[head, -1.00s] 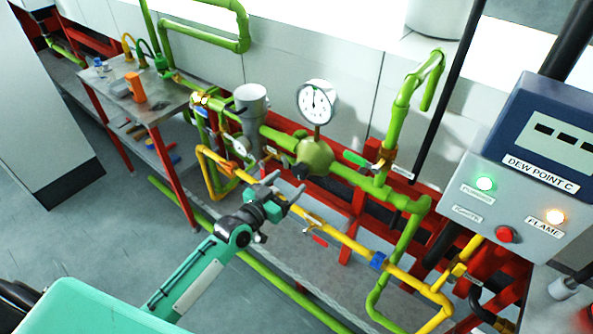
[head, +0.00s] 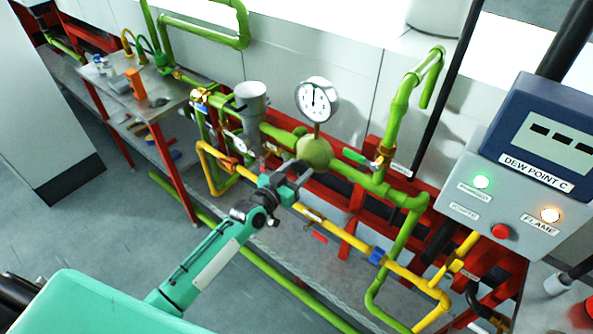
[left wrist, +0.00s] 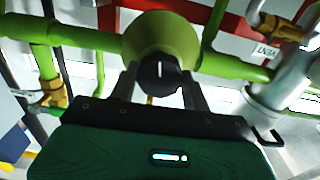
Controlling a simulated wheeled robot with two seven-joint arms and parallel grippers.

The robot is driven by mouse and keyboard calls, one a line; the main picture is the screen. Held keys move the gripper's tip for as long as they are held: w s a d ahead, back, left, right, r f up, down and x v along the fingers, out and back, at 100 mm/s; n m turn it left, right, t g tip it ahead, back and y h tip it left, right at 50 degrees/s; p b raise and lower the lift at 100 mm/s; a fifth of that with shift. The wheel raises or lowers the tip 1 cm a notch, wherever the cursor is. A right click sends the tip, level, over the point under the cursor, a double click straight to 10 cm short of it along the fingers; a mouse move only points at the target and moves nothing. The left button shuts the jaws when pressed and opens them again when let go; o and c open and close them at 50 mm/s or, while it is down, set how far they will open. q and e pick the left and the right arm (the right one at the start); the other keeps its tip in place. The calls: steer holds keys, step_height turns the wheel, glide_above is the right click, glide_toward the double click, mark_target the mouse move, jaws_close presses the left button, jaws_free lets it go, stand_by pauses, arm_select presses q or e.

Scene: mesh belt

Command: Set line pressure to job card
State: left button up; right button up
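The pressure gauge (head: 317,100) has a round white dial on a stem above the green regulator body (head: 314,152). Its dark needle points about straight up; the numbers are too small to read. In the left wrist view a black knob (left wrist: 160,74) with a white mark pointing up sits on the front of the green regulator (left wrist: 165,38). My left gripper (head: 284,172) is open just in front of the regulator. Its fingers lie on either side of the knob in the wrist view; I cannot tell whether they touch it. No job card can be made out.
A yellow pipe (head: 345,238) runs low in front of the green line. A green-handled valve (head: 357,157) is right of the regulator, and a grey cylinder (head: 251,105) is left. The DEW POINT C panel (head: 548,135) stands at right. A metal side table (head: 105,85) is at left.

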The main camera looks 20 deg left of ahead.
arm_select(q)
steer(key=shift+n, duration=2.4)
steer(key=o, duration=1)
steer(key=shift+b+v, duration=1.85)
steer(key=shift+v, duration=5.1)
steer(key=shift+w, duration=0.1)
